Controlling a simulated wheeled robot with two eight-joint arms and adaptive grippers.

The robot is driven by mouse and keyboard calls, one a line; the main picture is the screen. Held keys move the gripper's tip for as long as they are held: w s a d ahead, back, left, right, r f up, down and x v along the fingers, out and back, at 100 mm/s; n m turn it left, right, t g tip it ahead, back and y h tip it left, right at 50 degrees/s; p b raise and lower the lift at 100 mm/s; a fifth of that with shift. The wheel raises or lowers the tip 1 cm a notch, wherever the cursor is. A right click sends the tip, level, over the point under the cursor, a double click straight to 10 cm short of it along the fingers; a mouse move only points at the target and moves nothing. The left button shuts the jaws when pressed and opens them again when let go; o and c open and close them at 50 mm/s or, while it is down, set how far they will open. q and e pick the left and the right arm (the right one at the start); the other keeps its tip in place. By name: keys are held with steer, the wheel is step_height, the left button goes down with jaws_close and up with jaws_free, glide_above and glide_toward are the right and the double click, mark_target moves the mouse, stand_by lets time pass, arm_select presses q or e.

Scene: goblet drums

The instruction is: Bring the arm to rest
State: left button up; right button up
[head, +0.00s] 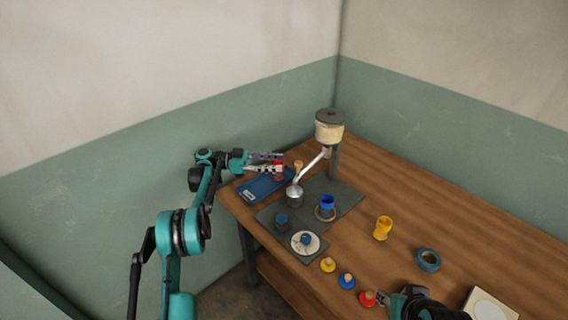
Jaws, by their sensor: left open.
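My left arm reaches in from the left, and its open gripper (282,163) is over the blue tray (258,190) at the table's far left edge. A small red piece (279,169) shows right at the left fingertips; I cannot tell whether they touch it. A small tan piece (298,166) is just right of it. My right gripper (384,298) is low at the table's front, beside a red knobbed piece (367,298). Its fingers are too dark and small to read.
A dark mat (345,195) bears a stand with a cream pot (329,127), a metal cup (294,195), a blue cup (327,204) and a white disc (304,251). Yellow (328,265) and blue (346,281) knobbed pieces, a yellow goblet (382,228) and a blue ring (428,260) stand nearby. The back right is clear.

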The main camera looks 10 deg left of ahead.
stand_by(0.4)
arm_select(q)
steer(key=s+d+r+n+t+y, duration=0.1)
steer(key=s+d+r+n+y, duration=0.35)
steer(key=s, duration=0.25)
steer(key=s+d+r+n+y, duration=0.4)
steer(key=s+n, duration=0.1)
steer(key=s, duration=0.1)
steer(key=s+a+f+n+t+y, duration=0.1)
steer(key=s+a+f+n+y, duration=0.1)
steer(key=s, duration=0.7)
steer(key=s+a+f+n+t+y, duration=0.1)
steer(key=s+a+f+n+y, duration=0.1)
steer(key=s, duration=0.7)
steer(key=s+a+f+n+t+y, duration=0.1)
steer(key=s+a+f+n+y, duration=0.2)
steer(key=s, duration=0.6)
step_height(320, 180, down, 2)
steer(key=shift+s+a+f+t+y, duration=0.15)
steer(key=shift+s+t+y, duration=0.2)
steer(key=shift+y, duration=0.8)
